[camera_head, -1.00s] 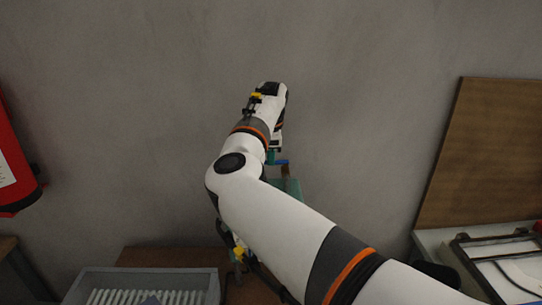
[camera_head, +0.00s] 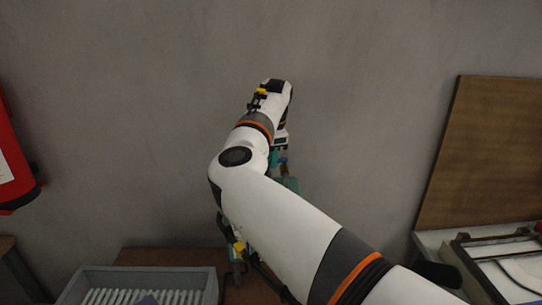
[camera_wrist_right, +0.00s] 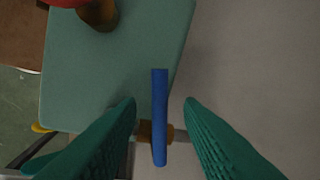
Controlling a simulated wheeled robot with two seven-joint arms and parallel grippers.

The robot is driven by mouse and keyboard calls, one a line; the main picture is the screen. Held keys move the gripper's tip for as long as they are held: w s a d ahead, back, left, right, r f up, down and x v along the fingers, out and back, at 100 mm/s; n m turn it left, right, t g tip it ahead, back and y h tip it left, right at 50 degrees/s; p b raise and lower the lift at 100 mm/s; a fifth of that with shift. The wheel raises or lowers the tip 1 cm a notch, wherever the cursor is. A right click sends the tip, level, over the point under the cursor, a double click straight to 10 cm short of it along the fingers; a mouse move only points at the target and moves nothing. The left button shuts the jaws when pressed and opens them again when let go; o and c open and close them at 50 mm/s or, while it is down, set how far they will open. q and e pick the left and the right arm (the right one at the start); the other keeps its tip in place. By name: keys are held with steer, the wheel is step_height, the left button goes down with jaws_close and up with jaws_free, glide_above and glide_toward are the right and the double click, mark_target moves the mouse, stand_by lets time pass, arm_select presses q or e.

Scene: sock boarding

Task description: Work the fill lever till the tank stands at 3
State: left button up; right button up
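The blue fill lever (camera_wrist_right: 160,125) stands between the two green fingers of my right gripper (camera_wrist_right: 160,102) in the wrist view, with a gap on each side. The gripper is open. Its fingers also show small in the head view (camera_head: 276,157), next to a bit of blue (camera_head: 284,160). The green tank body (camera_wrist_right: 120,50) lies left of the lever; in the head view only a strip of it (camera_head: 291,184) shows past my arm. The tank's level reading is not visible. My left gripper is out of view.
A red and brown fitting (camera_wrist_right: 96,10) sits on the tank top in the wrist view. A grey bin (camera_head: 215,285) stands front left, a red extinguisher (camera_head: 10,160) hangs far left, and a brown board (camera_head: 490,150) stands at the right. The grey wall is close behind.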

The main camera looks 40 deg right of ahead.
arm_select(q)
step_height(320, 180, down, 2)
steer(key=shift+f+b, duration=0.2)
steer(key=shift+b, duration=1)
arm_select(e)
step_height(320, 180, up, 12)
steer(key=s+a, duration=0.1)
steer(key=s, duration=0.1)
steer(key=shift+s+f, duration=0.1)
steer(key=shift+f, duration=0.05)
stand_by(1.0)
steer(key=d+f, duration=0.1)
steer(key=f, duration=0.2)
steer(key=w+d+f, duration=0.1)
steer(key=f, duration=0.3)
steer(key=d+f, duration=0.1)
steer(key=f, duration=0.2)
steer(key=shift+w+f+p, duration=0.15)
steer(key=shift+f+p, duration=0.2)
steer(key=shift+p, duration=0.05)
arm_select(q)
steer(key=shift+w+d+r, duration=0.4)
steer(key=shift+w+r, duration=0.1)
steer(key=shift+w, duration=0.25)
arm_select(e)
steer(key=shift+a+f, duration=0.1)
steer(key=shift+f, duration=0.35)
